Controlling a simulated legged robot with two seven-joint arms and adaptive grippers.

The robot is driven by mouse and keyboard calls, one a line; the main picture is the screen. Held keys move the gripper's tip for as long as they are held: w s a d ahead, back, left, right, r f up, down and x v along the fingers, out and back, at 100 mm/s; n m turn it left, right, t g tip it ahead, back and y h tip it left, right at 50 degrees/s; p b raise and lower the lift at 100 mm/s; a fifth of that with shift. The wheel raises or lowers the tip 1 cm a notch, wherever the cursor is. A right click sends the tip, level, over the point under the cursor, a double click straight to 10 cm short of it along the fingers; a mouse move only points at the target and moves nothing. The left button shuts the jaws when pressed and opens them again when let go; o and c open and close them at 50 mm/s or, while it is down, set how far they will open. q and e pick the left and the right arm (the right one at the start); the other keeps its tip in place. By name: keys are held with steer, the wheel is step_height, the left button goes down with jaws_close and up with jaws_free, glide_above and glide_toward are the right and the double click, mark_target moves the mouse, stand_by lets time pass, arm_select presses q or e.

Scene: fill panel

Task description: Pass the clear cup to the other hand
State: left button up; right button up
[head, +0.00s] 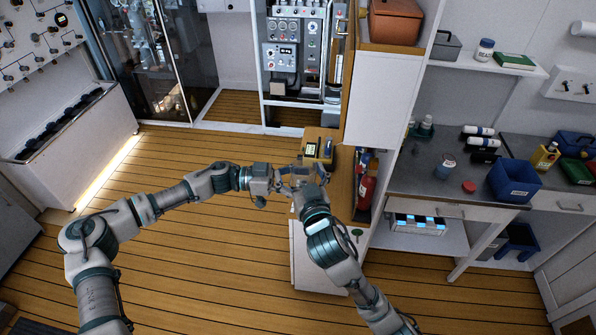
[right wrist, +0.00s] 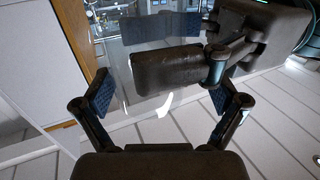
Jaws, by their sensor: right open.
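The clear cup (right wrist: 155,105) is see-through and faint, with a bright glint, in the middle of the right wrist view. My left gripper (head: 283,176) reaches in from the left, and its dark fingers (right wrist: 162,50) lie on either side of the cup, holding it. My right gripper (head: 298,187) meets it from below; its two blue-padded fingers (right wrist: 162,98) are spread apart, one on each side of the cup's lower part. I cannot tell whether they touch it. In the head view the cup is too small and covered by the grippers to make out.
A yellow-and-dark device (head: 312,149) sits on the wooden counter just beyond the grippers. A red fire extinguisher (head: 367,188) stands in a niche to the right. A grey worktop (head: 405,170) holds bottles and a blue bin (head: 513,181). The plank floor at left is clear.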

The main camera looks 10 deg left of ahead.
steer(key=shift+a, duration=0.1)
steer(key=shift+c, duration=0.2)
arm_select(q)
steer(key=shift+a, duration=0.3)
arm_select(e)
steer(key=shift+a, duration=0.4)
steer(key=c, duration=1.2)
arm_select(q)
steer(key=o, duration=1)
steer(key=shift+o, duration=1.2)
arm_select(e)
steer(key=shift+d, duration=0.1)
arm_select(q)
steer(key=shift+d, duration=0.25)
arm_select(e)
steer(key=shift+d, duration=0.2)
steer(key=shift+d, duration=0.1)
arm_select(q)
steer(key=shift+a, duration=0.1)
